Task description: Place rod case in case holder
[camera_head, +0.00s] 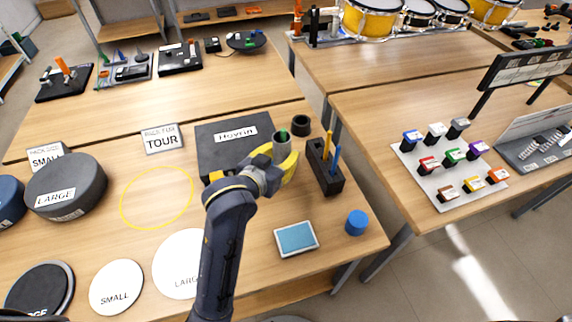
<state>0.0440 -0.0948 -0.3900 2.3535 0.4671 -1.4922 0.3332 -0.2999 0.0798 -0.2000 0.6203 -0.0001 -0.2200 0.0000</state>
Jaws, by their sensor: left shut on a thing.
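My left gripper (281,158), with yellow fingers, is shut on a grey cylindrical case (282,144) with a green piece showing at its top. I take this to be the rod case. The fingers hide the lower part of the case. My right gripper is not in view.
A black block (325,174) holding an orange and a blue stick stands close on the right. A blue cylinder (357,222) and a blue-topped tray (296,238) are nearer the front edge. Round black cases (66,185) and white discs (116,287) lie left.

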